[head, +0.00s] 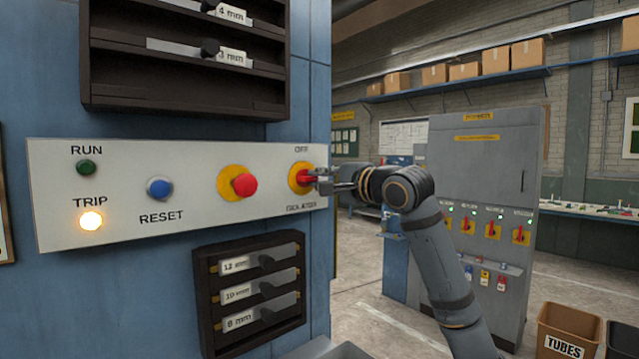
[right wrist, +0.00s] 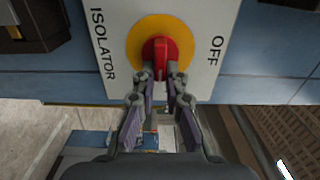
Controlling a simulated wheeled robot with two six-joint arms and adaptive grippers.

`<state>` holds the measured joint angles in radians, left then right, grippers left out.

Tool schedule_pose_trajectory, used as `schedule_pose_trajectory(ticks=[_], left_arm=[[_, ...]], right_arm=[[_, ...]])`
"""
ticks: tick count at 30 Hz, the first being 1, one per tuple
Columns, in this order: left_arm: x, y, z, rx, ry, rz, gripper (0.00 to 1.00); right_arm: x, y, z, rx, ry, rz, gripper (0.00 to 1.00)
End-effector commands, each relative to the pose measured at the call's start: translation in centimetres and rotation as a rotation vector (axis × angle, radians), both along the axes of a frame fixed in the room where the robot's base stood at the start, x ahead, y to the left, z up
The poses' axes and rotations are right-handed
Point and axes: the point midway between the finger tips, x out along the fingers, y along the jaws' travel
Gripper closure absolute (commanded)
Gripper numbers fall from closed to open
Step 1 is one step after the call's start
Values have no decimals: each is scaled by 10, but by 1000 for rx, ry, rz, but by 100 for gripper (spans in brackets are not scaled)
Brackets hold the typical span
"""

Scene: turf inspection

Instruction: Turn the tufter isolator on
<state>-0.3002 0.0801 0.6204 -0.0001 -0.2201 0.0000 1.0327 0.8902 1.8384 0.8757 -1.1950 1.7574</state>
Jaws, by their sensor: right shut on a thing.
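The isolator (head: 300,177) is a red handle on a yellow disc at the right end of a pale control panel. Its handle lies about level and points right. OFF is printed above; the small label below is hard to read in the head view. In the right wrist view the red handle (right wrist: 160,52) sits between the words ISOLATOR and OFF. My right gripper (head: 322,181) reaches in from the right, its fingertips (right wrist: 164,74) shut on the handle's end, covering part of it. My left gripper is not in view.
The panel (head: 125,215) carries a dark green RUN lamp (head: 86,167), a lit TRIP lamp (head: 91,221), a blue RESET button (head: 159,188) and a red mushroom button (head: 244,185). Dark racks hang above and below. A grey cabinet (head: 480,165) with several red handles stands behind my arm.

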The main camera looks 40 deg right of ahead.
Motion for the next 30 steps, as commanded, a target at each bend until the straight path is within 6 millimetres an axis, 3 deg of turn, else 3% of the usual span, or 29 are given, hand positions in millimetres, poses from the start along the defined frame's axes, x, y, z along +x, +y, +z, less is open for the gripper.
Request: schedule_pose_trajectory(ticks=[16, 17, 21, 30], left_arm=[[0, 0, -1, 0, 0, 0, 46], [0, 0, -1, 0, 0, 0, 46], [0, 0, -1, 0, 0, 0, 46], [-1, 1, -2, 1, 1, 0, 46]], right_arm=[[0, -1, 0, 21, 1, -2, 100], [0, -1, 0, 21, 2, -2, 85], [0, 0, 0, 21, 2, -1, 66], [0, 0, 1, 21, 2, 0, 66]])
